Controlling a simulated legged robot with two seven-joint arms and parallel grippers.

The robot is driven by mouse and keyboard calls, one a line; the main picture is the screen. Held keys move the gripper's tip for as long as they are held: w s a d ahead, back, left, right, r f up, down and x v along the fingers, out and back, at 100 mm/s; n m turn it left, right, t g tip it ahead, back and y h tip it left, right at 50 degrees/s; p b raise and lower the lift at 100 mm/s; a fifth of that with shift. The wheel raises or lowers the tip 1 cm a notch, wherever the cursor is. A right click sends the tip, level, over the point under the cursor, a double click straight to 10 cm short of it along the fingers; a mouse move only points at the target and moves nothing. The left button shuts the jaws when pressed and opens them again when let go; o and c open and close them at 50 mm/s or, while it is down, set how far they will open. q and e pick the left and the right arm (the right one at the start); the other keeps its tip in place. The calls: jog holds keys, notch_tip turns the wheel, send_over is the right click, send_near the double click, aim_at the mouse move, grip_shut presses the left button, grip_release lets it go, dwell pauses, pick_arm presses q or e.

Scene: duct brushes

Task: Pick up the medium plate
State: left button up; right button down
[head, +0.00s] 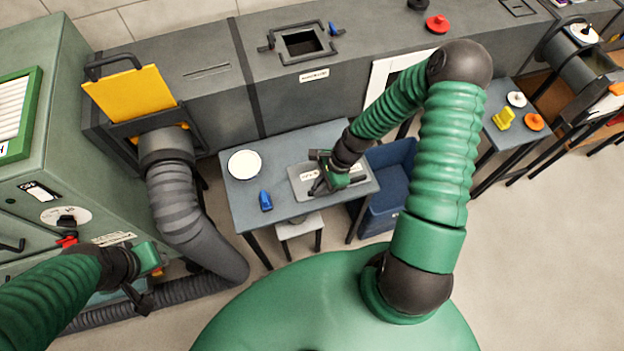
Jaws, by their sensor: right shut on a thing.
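My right gripper (330,187) reaches down over a grey tray (299,183) with a white label, on the grey table (240,200) in the middle of the head view. It is shut on a thin dark piece (356,180), which I take to be the medium plate. The gripper and wrist hide much of this piece, so its full outline and whether it is clear of the tray cannot be told. My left gripper (146,280) is at the lower left, away from the table; its jaw opening is unclear.
A white round dish (245,164) and a blue object (265,201) lie on the table's left part. A blue bin (391,180) stands beside the table, right of the tray. A thick grey hose (180,210) runs down left of it. A side table at right holds discs.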

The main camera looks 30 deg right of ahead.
dwell(0.8)
jog(key=shift+w+r, duration=0.1)
jog(key=shift+r, duration=0.35)
jog(key=r, duration=0.1)
jog(key=s+r, duration=0.1)
jog(key=shift+r, duration=0.35)
jog(key=s+a+r+p, duration=0.2)
jog(key=s+p, duration=0.4)
jog(key=s, duration=0.1)
jog(key=s+a+r+p, duration=0.2)
jog(key=s+r+p, duration=0.1)
jog(key=s+p, duration=0.2)
jog(key=s, duration=0.2)
jog(key=shift+s+r+p, duration=0.2)
jog(key=shift+s+p, duration=0.1)
jog(key=shift+p, duration=0.1)
